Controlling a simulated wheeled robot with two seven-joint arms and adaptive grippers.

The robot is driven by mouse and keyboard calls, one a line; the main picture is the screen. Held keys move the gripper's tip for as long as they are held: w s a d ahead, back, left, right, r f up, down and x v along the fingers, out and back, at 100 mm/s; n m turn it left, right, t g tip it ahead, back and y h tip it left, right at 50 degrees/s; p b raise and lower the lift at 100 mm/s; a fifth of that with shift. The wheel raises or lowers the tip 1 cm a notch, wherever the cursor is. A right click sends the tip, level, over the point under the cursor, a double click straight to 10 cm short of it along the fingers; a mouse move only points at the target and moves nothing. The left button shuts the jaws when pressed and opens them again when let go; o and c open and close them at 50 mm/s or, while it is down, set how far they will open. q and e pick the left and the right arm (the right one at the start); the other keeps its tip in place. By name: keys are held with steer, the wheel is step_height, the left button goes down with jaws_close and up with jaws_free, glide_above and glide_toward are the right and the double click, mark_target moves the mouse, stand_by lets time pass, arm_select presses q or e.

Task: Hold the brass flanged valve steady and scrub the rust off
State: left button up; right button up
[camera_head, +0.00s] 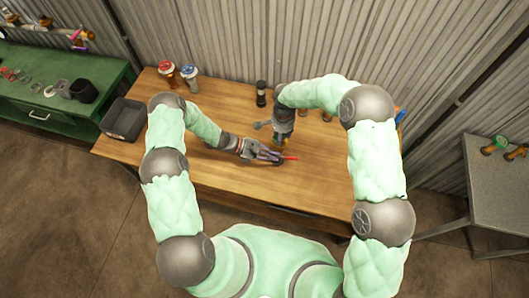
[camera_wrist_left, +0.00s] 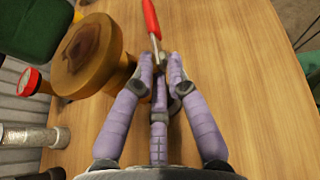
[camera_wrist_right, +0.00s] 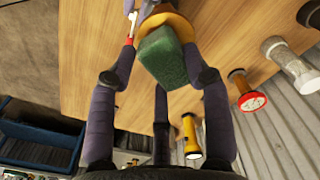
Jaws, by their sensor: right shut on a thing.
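The brass flanged valve (camera_wrist_left: 112,58) shows in the left wrist view, with a dark brown rust patch on its round flange face and a red lever (camera_wrist_left: 151,18) on a grey shank. My left gripper (camera_wrist_left: 161,68) has its fingertips closed together at the shank beside the brass body; the exact contact is partly hidden. My right gripper (camera_wrist_right: 168,60) is shut on a dark green scrub pad (camera_wrist_right: 165,58). In the right wrist view the pad is over the brass flange (camera_wrist_right: 178,22); whether it touches is unclear. In the head view both grippers meet mid-table, my left one (camera_head: 272,156) lying low.
The wooden table (camera_head: 240,185) is clear at the front. A dark bin (camera_head: 123,120) stands at its left end. Red-topped (camera_head: 166,70) and blue-topped (camera_head: 189,73) fittings and a dark cylinder (camera_head: 261,94) stand at the back. A green bench (camera_head: 50,105) is left, a grey table (camera_head: 500,170) right.

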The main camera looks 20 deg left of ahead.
arm_select(q)
steer(key=shift+d+f, duration=0.15)
steer(key=shift+d, duration=0.2)
jaws_close()
stand_by(0.4)
